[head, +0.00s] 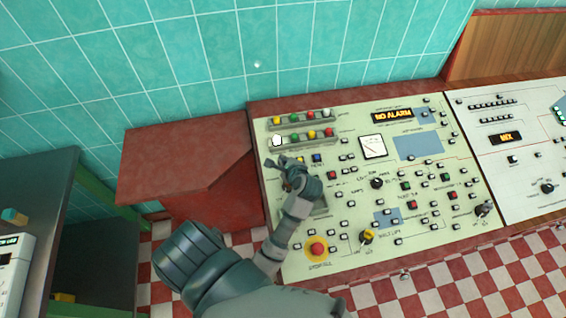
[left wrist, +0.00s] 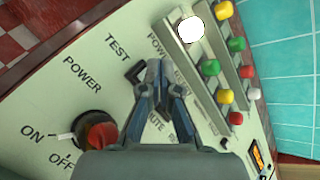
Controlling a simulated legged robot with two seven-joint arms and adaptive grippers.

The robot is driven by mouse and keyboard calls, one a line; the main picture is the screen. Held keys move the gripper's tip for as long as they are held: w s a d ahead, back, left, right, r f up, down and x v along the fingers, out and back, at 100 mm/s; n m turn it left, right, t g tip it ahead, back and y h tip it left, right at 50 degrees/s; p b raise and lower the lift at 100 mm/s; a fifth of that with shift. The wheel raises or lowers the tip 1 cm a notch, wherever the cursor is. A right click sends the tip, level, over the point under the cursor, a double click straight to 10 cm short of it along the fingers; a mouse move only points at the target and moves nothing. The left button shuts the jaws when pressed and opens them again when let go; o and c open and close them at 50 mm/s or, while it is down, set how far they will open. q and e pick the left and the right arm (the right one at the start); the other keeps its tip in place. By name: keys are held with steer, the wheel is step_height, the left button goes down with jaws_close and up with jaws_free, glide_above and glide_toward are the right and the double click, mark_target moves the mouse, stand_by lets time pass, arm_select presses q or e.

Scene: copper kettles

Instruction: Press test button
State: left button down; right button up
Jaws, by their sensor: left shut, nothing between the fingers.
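The pale green control panel (head: 345,215) fills the middle of the head view. My left gripper (head: 288,163) is over its upper left part, shut and empty, below the lamp rows. In the left wrist view the gripper (left wrist: 158,68) points at the panel by the TEST label (left wrist: 117,47). A dark button (left wrist: 135,72) sits beside that label, close to the fingertips and partly covered by them. I cannot tell whether the fingertips touch it. My right gripper is not in view.
A red knob (left wrist: 100,135) with ON and OFF marks is near the gripper. A lit white lamp (left wrist: 190,30) heads a row of coloured lamps. A red emergency-style button (head: 317,249) on yellow is lower on the panel. A NO ALARM display (head: 392,115) is at the upper right.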

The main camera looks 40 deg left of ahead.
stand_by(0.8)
arm_select(q)
steer(key=shift+f+b, duration=0.35)
steer(key=shift+b, duration=0.15)
steer(key=shift+a+f+b, duration=0.1)
steer(key=shift+f+b, duration=0.25)
steer(key=shift+b, duration=0.05)
stand_by(0.5)
steer(key=shift+r, duration=0.1)
steer(key=shift+r+p, duration=0.4)
steer(key=shift+r, duration=0.25)
steer(key=shift+r, duration=0.1)
steer(key=r+p, duration=0.2)
steer(key=r, duration=0.1)
steer(key=d+r+p, duration=0.1)
steer(key=shift+s+r, duration=0.35)
